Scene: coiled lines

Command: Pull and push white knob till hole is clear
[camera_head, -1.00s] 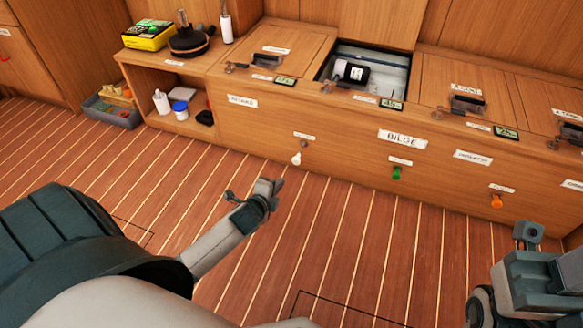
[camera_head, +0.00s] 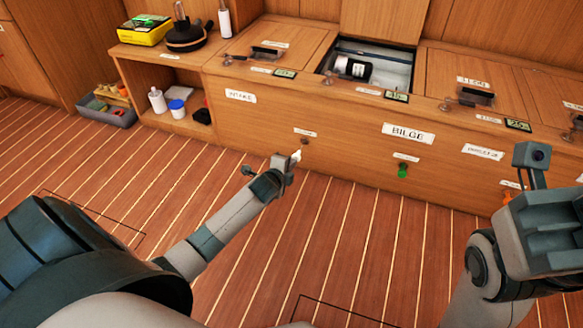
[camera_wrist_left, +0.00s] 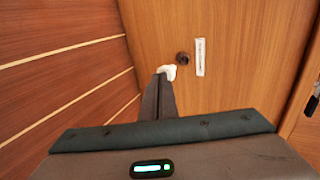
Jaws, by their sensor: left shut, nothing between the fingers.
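The white knob (camera_head: 297,155) hangs from a dark round fitting (camera_head: 304,141) on the cabinet front, under a small label. My left gripper (camera_head: 288,161) is at the knob, its fingers shut with nothing between them. In the left wrist view, the knob (camera_wrist_left: 168,71) shows just beyond the tips of the shut fingers (camera_wrist_left: 161,84), with the dark fitting (camera_wrist_left: 182,58) up and right of it. I cannot tell whether the tips touch the knob. My right gripper (camera_head: 535,190) is at the right edge; its jaws are unclear. No hole can be made out clearly.
The cabinet top has an open compartment (camera_head: 399,75) with a black and white cylinder (camera_head: 353,68) inside. A green knob (camera_head: 402,170) is right of the white one, and an orange knob is partly behind my right arm. A grey bin (camera_head: 105,112) stands at left.

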